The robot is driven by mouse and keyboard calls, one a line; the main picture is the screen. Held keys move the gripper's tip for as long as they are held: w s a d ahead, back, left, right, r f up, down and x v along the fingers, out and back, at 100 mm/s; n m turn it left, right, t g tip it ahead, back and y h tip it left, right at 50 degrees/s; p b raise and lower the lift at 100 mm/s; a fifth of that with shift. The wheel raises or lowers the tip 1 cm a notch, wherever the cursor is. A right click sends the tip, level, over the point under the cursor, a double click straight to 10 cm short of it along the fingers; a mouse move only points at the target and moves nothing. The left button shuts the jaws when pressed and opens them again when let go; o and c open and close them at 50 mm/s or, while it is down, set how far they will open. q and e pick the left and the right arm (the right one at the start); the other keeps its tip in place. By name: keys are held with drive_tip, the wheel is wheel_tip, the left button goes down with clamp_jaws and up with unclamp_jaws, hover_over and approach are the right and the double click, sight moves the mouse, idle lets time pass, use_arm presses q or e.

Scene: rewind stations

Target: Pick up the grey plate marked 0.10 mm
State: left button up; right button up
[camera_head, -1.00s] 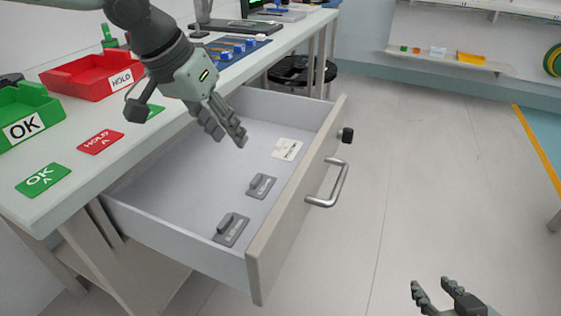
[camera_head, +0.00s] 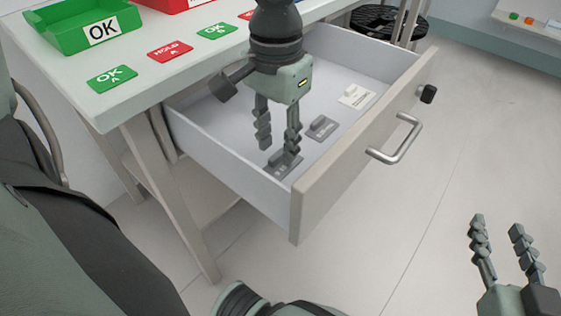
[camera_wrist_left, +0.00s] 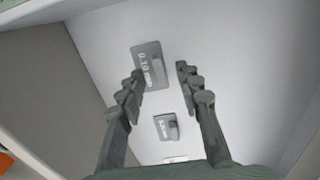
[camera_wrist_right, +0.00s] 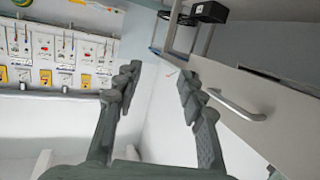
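The grey plate marked 0.10 mm (camera_wrist_left: 149,66) lies flat in the open drawer, with a raised grip on it. In the head view this plate (camera_head: 283,163) is at the drawer's near end, partly hidden by a finger. My left gripper (camera_head: 279,148) is open and empty, pointing down into the drawer above the plate. In the left wrist view the plate lies just beyond the fingertips, left of centre between them. A second grey plate (camera_head: 322,127) lies farther along; its marking is too small to read. My right gripper (camera_head: 495,222) is open and empty, outside the drawer.
A light plate (camera_head: 357,96) lies at the drawer's far end. The drawer front (camera_head: 365,145) has a metal handle (camera_head: 396,141) and a black knob (camera_head: 427,94). The bench (camera_head: 130,78) carries a green OK bin (camera_head: 70,37) and OK and HOLD cards. Floor to the right is clear.

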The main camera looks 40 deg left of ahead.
use_arm(q)
drive_tip(key=shift+f, duration=0.8)
use_arm(e)
drive_tip(key=shift+a+r+t+y, duration=0.25)
drive_tip(key=shift+a+r+t, duration=0.1)
drive_tip(key=shift+r, duration=0.3)
drive_tip(key=shift+a+r+t+y, duration=0.25)
drive_tip(key=shift+a+r, duration=0.05)
drive_tip(key=shift+r, duration=0.3)
use_arm(q)
drive_tip(key=shift+c, duration=0.3)
clamp_jaws()
drive_tip(key=shift+r, duration=0.15)
